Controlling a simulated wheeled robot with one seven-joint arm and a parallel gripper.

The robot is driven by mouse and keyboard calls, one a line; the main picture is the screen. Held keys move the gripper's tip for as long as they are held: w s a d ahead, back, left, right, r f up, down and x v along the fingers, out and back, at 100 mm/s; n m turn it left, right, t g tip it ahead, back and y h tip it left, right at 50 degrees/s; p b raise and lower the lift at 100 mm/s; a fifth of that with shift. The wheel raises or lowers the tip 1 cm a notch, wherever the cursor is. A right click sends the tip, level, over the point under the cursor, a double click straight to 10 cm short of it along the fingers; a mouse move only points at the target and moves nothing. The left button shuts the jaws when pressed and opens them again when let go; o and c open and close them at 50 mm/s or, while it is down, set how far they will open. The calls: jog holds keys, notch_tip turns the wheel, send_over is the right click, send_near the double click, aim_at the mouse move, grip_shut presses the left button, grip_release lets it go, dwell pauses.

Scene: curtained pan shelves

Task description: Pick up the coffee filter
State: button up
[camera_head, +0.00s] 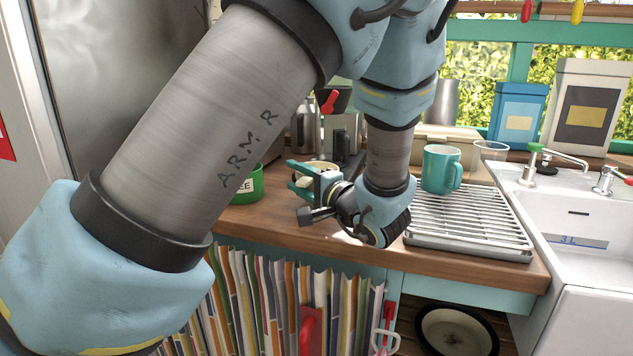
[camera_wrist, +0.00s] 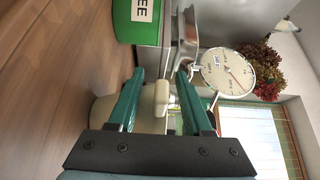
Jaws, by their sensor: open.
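A cream, rounded piece with a stubby handle, which looks like the coffee filter (camera_wrist: 161,98), shows between my fingers in the wrist view. Part of its pale body shows beside and behind the left finger. My gripper (camera_wrist: 160,75) is open, with a teal finger on each side of the handle; a gap shows on both sides. In the head view my gripper (camera_head: 293,177) is turned sideways above the wooden counter, pointing left. There, my gripper and wrist hide most of the filter.
A green coffee tin (camera_head: 250,185) stands left of my gripper; it also shows in the wrist view (camera_wrist: 140,28). A round dial scale (camera_wrist: 228,72) is close beyond the right finger. A teal mug (camera_head: 440,169) stands on the drying rack (camera_head: 470,222), left of the sink (camera_head: 570,215).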

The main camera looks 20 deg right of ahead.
jog(key=shift+c, duration=0.2)
grip_shut()
jog(key=shift+r, duration=0.1)
dwell(0.5)
